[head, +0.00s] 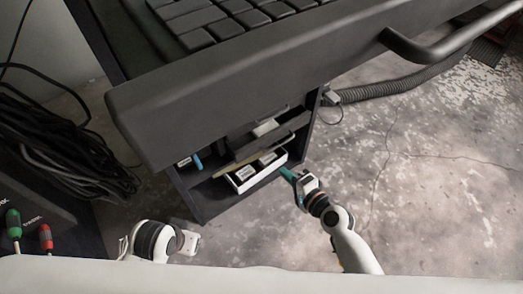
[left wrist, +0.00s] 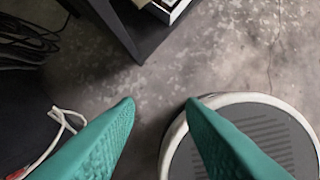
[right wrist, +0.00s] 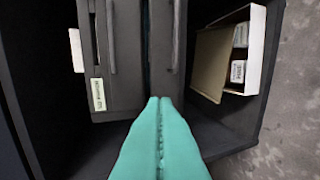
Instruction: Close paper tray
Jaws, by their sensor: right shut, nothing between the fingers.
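A black shelf unit (head: 195,195) stands under the keyboard desk. A dark tray-like panel (head: 270,140) shows in its upper opening; I take this for the paper tray, and the desk hides part of it. In the right wrist view, dark panels with long bars show, one (right wrist: 124,95) beside a pale label. My right gripper (head: 287,174) is shut and empty at the unit's right front. Its teal fingertips (right wrist: 159,100) overlap the panels' lower edge; I cannot tell if they touch. My left gripper (left wrist: 162,102) is open and empty, low in front of the unit.
An open white box (head: 241,182) with small labelled packs sits on the lower shelf, close to my right gripper; it also shows in the right wrist view (right wrist: 258,50). Black cables (head: 60,150) and red and green-handled tools (head: 45,238) lie left.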

